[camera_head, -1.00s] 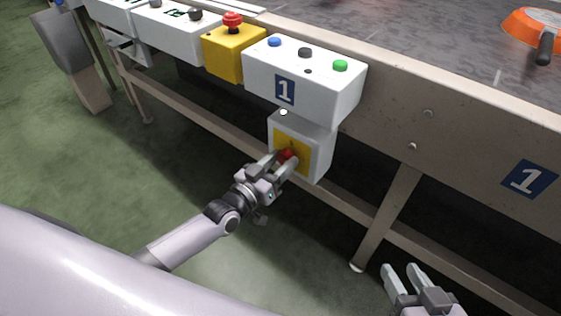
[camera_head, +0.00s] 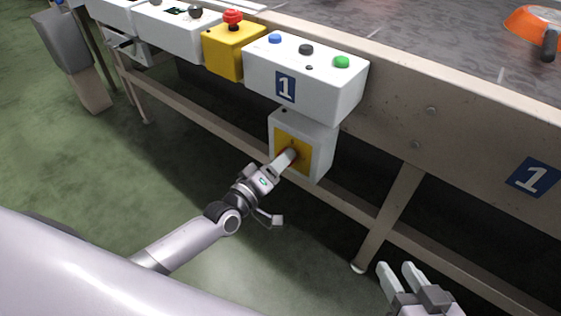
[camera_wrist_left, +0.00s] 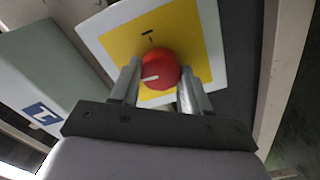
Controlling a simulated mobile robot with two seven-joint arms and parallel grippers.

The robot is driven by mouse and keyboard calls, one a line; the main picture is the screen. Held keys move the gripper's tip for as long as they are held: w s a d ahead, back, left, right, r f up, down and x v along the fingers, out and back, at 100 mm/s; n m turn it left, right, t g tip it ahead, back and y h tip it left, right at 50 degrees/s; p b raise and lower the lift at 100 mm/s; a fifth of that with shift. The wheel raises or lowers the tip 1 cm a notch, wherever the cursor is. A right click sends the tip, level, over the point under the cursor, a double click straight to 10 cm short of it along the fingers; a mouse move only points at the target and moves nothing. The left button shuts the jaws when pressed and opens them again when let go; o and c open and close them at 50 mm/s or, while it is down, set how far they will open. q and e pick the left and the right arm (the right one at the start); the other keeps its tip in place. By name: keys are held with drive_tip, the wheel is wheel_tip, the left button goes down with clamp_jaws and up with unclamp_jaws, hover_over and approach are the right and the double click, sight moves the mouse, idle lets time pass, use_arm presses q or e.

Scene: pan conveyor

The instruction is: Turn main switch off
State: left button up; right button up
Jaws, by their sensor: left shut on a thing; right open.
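The main switch is a red round knob (camera_wrist_left: 160,70) on a yellow plate (camera_wrist_left: 118,45) of a white box (camera_head: 318,152) under the conveyor's edge. My left gripper (camera_head: 290,156) is shut on the knob, with a finger on either side of it in the left wrist view (camera_wrist_left: 160,82). The knob's white mark points left and slightly down in that view. In the head view the fingers hide the knob. A small lamp (camera_head: 284,110) on top of the box looks dark. My right gripper (camera_head: 396,268) is open and empty at the lower right.
Above the box is a white panel (camera_head: 325,85) with blue, black and green buttons. A red emergency button (camera_head: 233,17) on a yellow box (camera_head: 222,52) stands to its left. An orange pan (camera_head: 530,22) lies on the conveyor. A frame leg (camera_head: 385,220) stands to the right.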

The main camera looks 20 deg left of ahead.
use_arm(q)
drive_tip(key=shift+n, duration=0.4)
use_arm(e)
drive_tip(key=shift+w+r, duration=0.1)
drive_tip(key=shift+w, duration=0.05)
use_arm(q)
drive_tip(key=o, duration=1)
drive_tip(key=shift+o, duration=0.2)
drive_tip(key=shift+s, duration=0.1)
drive_tip(key=p+v, duration=0.1)
drive_tip(key=v, duration=0.6)
drive_tip(key=shift+p, duration=0.4)
use_arm(e)
drive_tip(key=shift+s+d+r+h, duration=0.1)
drive_tip(key=shift+s+d+h, duration=0.25)
drive_tip(key=shift+d, duration=0.5)
drive_tip(key=shift+s, duration=0.1)
